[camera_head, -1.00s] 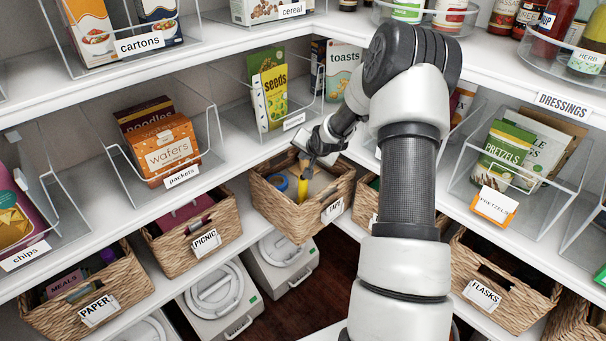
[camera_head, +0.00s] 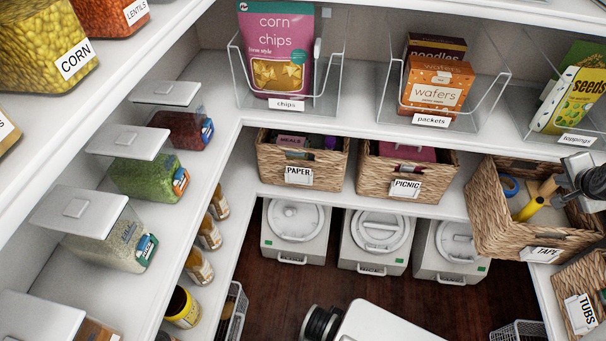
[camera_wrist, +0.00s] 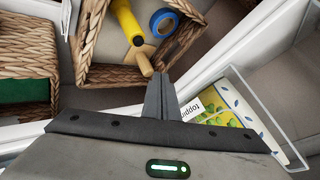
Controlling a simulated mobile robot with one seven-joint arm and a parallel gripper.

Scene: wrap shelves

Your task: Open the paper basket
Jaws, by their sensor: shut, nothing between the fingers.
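The paper basket (camera_head: 266,168) is a woven wicker basket with a white PAPER label (camera_head: 298,175). It sits on the lower shelf, left of the picnic basket, under the corn chips. It is pushed in under the shelf above, and a MEALS packet and a purple item show in its top. My gripper (camera_wrist: 160,97) is shut and empty in the wrist view, over the edge of the tape basket (camera_wrist: 100,75). In the head view my wrist is at the right edge, by the tape basket (camera_head: 487,235), far right of the paper basket.
The tape basket is tilted and sticks out from its shelf, holding blue tape (camera_head: 510,187) and a yellow tool (camera_head: 530,208). The picnic basket (camera_head: 375,176) adjoins the paper basket. Lidded bins (camera_head: 295,228) stand below. Dark floor is open in front, partly covered by a white body.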

